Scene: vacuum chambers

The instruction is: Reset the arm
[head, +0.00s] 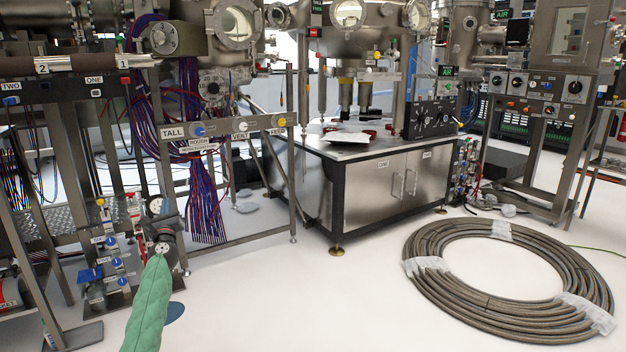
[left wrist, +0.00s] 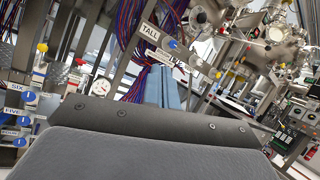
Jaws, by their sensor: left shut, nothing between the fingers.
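My left gripper (left wrist: 164,88) shows in the left wrist view as two pale blue fingers standing side by side beyond a dark grey housing. The fingers are together with nothing held between them. They point toward the rack with the TALL sign (head: 190,130) and its hanging red and blue cables (head: 205,200). In the head view a green, bumpy, sleeve-like shape (head: 148,310) rises from the bottom edge, left of centre. My right gripper is in neither view.
A valve panel (head: 105,270) with blue handles stands low at the left. A steel cabinet (head: 375,190) stands in the middle. A coiled hose (head: 430,275) lies on the floor at the right. The white floor (head: 290,295) between is clear.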

